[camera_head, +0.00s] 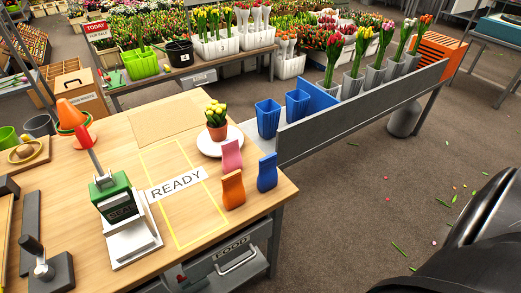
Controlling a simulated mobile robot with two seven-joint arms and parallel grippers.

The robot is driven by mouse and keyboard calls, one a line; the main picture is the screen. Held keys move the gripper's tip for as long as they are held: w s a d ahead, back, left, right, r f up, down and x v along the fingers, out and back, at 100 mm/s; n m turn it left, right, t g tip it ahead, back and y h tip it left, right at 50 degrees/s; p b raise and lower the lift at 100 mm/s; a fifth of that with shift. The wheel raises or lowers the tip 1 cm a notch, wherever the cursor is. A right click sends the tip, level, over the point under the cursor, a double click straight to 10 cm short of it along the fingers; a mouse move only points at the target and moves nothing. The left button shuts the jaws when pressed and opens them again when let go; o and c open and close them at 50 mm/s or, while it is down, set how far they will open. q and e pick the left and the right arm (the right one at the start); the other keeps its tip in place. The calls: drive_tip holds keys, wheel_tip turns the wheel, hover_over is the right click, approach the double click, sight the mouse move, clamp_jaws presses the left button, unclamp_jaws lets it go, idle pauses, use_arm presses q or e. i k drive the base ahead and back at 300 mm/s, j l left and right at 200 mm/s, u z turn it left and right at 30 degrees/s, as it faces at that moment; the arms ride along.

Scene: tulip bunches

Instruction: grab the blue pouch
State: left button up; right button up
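The blue pouch (267,173) stands upright near the right edge of the wooden table. An orange pouch (232,190) stands to its left and a little nearer to me. A pink pouch (231,155) stands to its left and slightly farther back. The blue pouch's front face is visible and nothing covers it. Neither of my grippers shows in the head view, and nothing touches the blue pouch from above.
A white plate (205,147) with potted yellow tulips (216,120) is behind the pouches. A yellow-outlined area marked READY (178,184) lies left of them. A green device on a white base (132,243) stands farther left. A grey rail (350,112) and blue vases (268,118) are beyond.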

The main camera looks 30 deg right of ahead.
sight(267, 178)
drive_tip(key=i+z, duration=0.1)
drive_tip(key=z, duration=0.3)
drive_tip(key=i+z, duration=0.15)
drive_tip(key=z, duration=0.2)
drive_tip(key=i+z, duration=0.1)
drive_tip(key=z, duration=0.3)
